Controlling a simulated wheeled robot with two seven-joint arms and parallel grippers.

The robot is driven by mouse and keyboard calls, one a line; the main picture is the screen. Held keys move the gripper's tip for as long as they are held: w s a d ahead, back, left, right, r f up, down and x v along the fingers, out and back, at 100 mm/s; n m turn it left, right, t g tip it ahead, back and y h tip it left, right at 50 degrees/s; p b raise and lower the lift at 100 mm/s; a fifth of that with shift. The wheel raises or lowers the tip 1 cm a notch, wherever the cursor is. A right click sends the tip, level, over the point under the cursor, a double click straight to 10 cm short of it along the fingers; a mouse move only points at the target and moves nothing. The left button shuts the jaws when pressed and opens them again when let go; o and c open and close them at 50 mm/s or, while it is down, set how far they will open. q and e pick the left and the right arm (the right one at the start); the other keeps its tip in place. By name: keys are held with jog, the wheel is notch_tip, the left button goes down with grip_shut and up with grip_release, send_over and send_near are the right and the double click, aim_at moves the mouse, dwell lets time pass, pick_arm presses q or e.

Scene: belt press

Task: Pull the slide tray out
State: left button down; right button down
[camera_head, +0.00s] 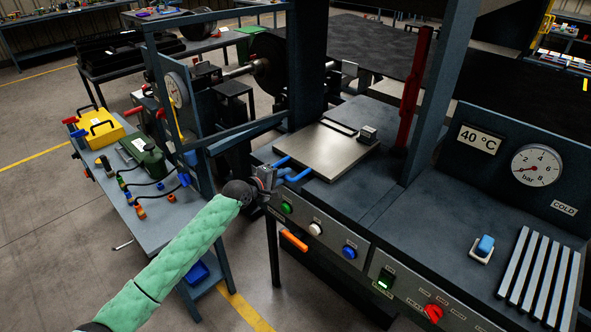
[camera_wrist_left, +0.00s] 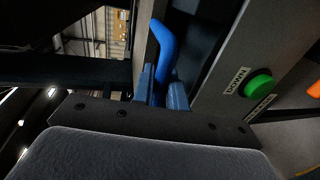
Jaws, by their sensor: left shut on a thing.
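The slide tray (camera_head: 325,150) is a flat, pale metal plate on the dark press bed, with a small block and a bar on its far part. Its blue handle (camera_head: 298,176) sticks out at the near left edge. My left gripper (camera_head: 277,172) is at that handle, shut on it. In the left wrist view the bent blue handle (camera_wrist_left: 163,50) rises from between the blue-grey fingers of the left gripper (camera_wrist_left: 161,92). The fingers hide the gripped part. My right gripper is in neither view.
Below the handle, the front panel has green (camera_head: 286,207), white (camera_head: 315,229) and blue (camera_head: 349,251) buttons and an orange handle (camera_head: 293,241). A side table (camera_head: 165,212) holds pumps and fittings.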

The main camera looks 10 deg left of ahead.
pick_arm(q)
jog(key=shift+s+a+f, duration=0.1)
jog(key=shift+s+a, duration=0.55)
jog(key=shift+s, duration=0.3)
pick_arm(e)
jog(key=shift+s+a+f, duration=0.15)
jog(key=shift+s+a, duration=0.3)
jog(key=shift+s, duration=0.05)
